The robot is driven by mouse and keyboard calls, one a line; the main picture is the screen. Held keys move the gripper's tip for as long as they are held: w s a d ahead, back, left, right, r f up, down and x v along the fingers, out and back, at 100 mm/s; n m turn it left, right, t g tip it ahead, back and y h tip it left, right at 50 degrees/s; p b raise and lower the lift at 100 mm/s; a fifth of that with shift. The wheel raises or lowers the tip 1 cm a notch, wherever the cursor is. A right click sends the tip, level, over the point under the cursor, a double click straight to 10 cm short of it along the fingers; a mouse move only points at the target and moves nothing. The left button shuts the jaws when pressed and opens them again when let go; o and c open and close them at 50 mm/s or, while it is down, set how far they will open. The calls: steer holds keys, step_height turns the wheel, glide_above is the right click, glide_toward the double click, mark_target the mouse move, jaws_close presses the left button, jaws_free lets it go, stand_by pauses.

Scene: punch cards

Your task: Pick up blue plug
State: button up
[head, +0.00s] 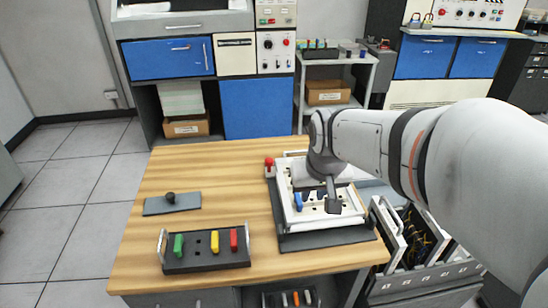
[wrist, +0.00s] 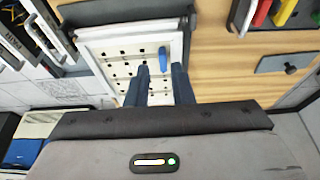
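The blue plug (head: 298,202) stands at the left side of a white board with dark holes (head: 318,222) on the table. In the wrist view the blue plug (wrist: 163,58) is just beyond my fingertips, roughly in line with the gap between them. In the head view my gripper hangs over the white board, right of the plug. My arm hides part of the board's far right side.
A dark rack (head: 205,262) with green, yellow and red plugs stands at the table's front left. A grey plate with a black knob (head: 170,198) lies behind it. A red knob (head: 269,162) is by the board's far left corner. A bin of folders (head: 425,270) is at right.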

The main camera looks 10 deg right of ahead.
steer(key=shift+t, duration=0.3)
steer(key=w+f+b, duration=0.1)
steer(key=w+f, duration=0.2)
steer(key=f, duration=0.1)
steer(key=w+f+b, duration=0.2)
steer(key=w+f, duration=0.2)
steer(key=w+f+b, duration=0.1)
steer(key=w+f, duration=0.2)
steer(key=f, duration=0.1)
steer(key=shift+w+f, duration=0.3)
steer(key=shift+f, duration=0.05)
steer(key=shift+c, duration=0.3)
jaws_close()
step_height(320, 180, up, 10)
steer(key=p, duration=0.1)
step_height(320, 180, up, 5)
steer(key=p, duration=0.4)
glide_above(299, 199)
steer(key=shift+s, duration=0.2)
